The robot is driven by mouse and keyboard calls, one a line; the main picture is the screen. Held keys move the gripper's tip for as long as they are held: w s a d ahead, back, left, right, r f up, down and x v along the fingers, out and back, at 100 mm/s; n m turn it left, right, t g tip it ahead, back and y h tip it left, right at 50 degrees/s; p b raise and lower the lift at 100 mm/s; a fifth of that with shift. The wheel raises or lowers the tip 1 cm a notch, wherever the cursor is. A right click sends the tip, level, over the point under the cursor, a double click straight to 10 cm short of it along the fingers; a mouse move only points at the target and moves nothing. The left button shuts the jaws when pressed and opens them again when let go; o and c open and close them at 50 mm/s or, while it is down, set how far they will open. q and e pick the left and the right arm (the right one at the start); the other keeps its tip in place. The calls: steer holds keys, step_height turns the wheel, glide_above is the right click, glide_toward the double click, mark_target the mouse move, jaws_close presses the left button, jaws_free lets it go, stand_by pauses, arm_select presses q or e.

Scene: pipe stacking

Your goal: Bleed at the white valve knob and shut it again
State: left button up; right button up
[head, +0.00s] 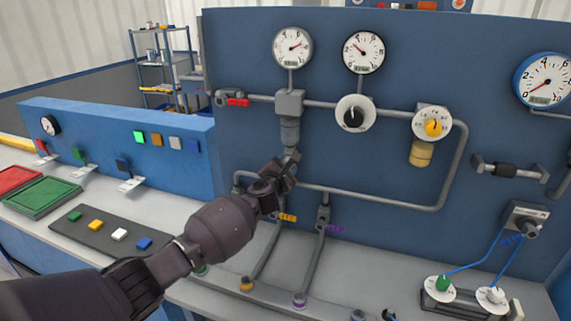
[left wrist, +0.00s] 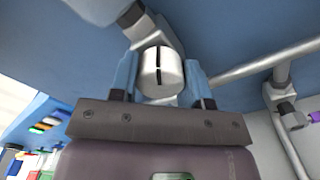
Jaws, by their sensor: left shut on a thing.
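The white valve knob (left wrist: 149,74) is a short round cylinder with a dark line across its face, running nearly upright in the left wrist view. It sits at the end of a grey fitting. My left gripper (left wrist: 160,80) is shut on it, with one blue finger on each side. In the head view my left gripper (head: 281,177) is below the grey filter unit (head: 290,132) on the blue panel, and it hides the knob there. My right gripper is not in view.
Round gauges (head: 292,47) and dials are on the upright panel (head: 240,60). A grey pipe (head: 385,202) runs right of my gripper. Pipes with orange and purple handles (head: 335,229) stand below. Green and red trays (head: 42,197) lie at left.

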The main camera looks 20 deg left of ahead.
arm_select(q)
steer(key=m, duration=0.6)
steer(key=shift+m, duration=0.3)
steer(key=m, duration=0.5)
steer(key=shift+m, duration=0.3)
steer(key=o, duration=0.9)
steer(key=shift+o, duration=0.2)
steer(key=shift+s, duration=0.15)
steer(key=s, duration=1)
steer(key=shift+s+a, duration=0.2)
steer(key=shift+s, duration=0.1)
